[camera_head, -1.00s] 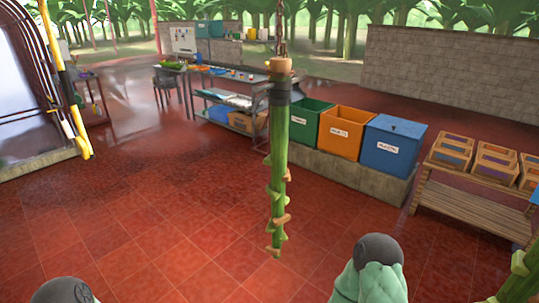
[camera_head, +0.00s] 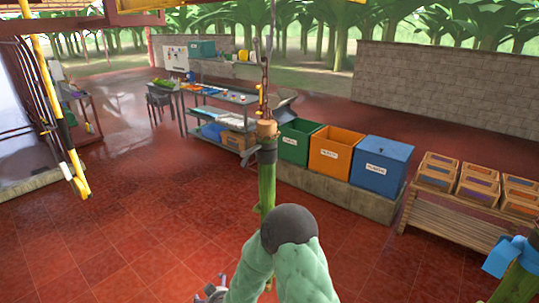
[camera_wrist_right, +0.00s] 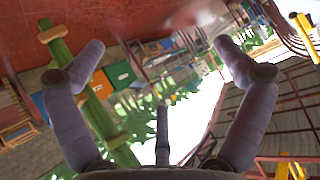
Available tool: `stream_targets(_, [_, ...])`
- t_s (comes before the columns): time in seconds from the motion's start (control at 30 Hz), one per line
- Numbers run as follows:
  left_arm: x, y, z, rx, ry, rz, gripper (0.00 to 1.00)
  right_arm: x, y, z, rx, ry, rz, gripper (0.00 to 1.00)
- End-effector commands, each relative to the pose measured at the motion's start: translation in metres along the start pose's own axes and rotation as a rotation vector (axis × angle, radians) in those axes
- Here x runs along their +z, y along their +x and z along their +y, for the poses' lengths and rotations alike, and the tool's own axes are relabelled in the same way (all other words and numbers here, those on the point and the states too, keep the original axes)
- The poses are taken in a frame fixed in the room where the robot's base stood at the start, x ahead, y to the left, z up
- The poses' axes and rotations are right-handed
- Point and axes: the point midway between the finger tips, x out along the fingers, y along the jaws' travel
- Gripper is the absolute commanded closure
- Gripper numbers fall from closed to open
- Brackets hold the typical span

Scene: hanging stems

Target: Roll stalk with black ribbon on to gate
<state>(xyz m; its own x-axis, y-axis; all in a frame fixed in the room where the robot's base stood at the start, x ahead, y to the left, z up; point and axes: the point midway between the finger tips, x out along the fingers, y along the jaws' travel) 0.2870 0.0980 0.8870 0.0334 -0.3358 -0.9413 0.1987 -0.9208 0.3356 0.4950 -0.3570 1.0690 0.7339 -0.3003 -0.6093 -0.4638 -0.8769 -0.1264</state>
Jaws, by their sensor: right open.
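The stalk with the black ribbon (camera_head: 266,180) hangs upright from a chain in the middle of the head view. The dark band sits just below its wooden top (camera_head: 267,129). My right arm hides its lower part. My right gripper (camera_wrist_right: 158,55) is open in the right wrist view. The green stalk (camera_wrist_right: 112,125) crosses behind its left finger there; I cannot tell whether it lies between the fingers. In the head view only a bit of this gripper (camera_head: 212,292) shows, low beside the stalk. My left gripper is out of view. I cannot clearly identify the gate.
A stalk with a blue ribbon (camera_head: 512,257) hangs at the right edge. Green (camera_head: 298,143), orange (camera_head: 335,153) and blue (camera_head: 382,166) bins stand behind. A yellow-black bar (camera_head: 62,130) hangs at left. An overhead beam (camera_head: 80,22) crosses the top left. Left floor is clear.

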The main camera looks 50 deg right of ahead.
Motion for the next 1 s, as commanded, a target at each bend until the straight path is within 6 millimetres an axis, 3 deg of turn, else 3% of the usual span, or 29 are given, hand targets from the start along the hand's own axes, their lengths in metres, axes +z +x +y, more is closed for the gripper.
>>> stream_targets(0.03, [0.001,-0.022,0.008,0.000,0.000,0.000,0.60,-0.048,-0.019,0.014,0.042,0.008,0.077,0.00])
stream_targets(0.1, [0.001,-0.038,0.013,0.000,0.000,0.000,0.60,-0.097,-0.038,0.035,0.103,0.016,0.174,0.00])
stream_targets(0.3, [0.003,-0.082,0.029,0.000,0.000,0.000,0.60,-0.225,-0.113,0.097,0.295,0.032,0.436,0.00])
stream_targets(0.4, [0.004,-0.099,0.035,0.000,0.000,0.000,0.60,-0.273,-0.151,0.123,0.384,0.038,0.540,0.00])
stream_targets(0.5, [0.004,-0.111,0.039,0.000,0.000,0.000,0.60,-0.304,-0.182,0.142,0.454,0.041,0.613,0.00])
stream_targets(0.67, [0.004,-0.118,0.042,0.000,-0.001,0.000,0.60,-0.327,-0.206,0.158,0.513,0.044,0.672,0.00])
stream_targets(0.77, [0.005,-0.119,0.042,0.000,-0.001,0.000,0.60,-0.331,-0.207,0.162,0.522,0.044,0.679,0.00])
stream_targets(1.0, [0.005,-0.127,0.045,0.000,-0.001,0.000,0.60,-0.349,-0.186,0.176,0.522,0.044,0.678,0.00])
